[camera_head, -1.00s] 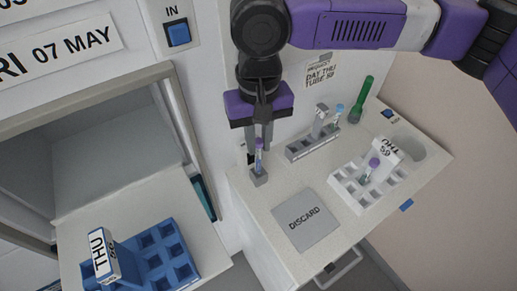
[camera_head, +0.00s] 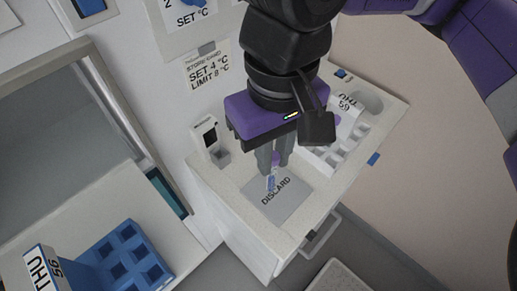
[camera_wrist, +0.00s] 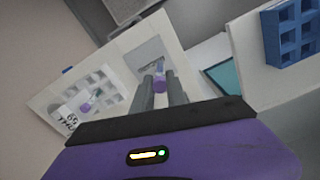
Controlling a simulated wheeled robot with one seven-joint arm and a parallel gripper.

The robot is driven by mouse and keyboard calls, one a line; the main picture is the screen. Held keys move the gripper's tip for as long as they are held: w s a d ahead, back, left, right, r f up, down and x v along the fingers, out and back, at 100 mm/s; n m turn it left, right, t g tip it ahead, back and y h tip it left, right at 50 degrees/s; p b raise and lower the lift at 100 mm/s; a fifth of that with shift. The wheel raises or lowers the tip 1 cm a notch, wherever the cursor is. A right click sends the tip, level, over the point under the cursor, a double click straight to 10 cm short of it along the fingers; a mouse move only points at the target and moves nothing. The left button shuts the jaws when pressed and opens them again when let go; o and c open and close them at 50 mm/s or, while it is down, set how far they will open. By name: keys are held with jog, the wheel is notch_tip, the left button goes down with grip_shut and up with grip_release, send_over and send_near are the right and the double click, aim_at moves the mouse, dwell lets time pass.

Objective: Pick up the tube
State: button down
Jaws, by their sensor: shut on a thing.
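My gripper (camera_head: 272,160) is shut on a tube (camera_head: 271,182) with a purple cap and a blue-marked label. The tube hangs upright or nearly so between the fingers, in front of the grey DISCARD pad (camera_head: 288,208). I cannot tell how high it is above the pad. In the wrist view the tube's purple end (camera_wrist: 160,84) shows between the fingertips (camera_wrist: 163,93). A second tube with a purple cap (camera_wrist: 87,107) stands in the white rack (camera_wrist: 112,76).
The small device with an empty-looking slot (camera_head: 207,138) stands left of the pad. The white rack (camera_head: 322,160) is at the right, partly hidden by my gripper. A blue rack (camera_head: 98,251) marked THU is at lower left. A drawer handle (camera_head: 322,238) juts out at the counter front.

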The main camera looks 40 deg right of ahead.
jog(key=shift+s+a+b, duration=0.1)
jog(key=shift+s+b, duration=1.3)
jog(key=shift+b, duration=3.1)
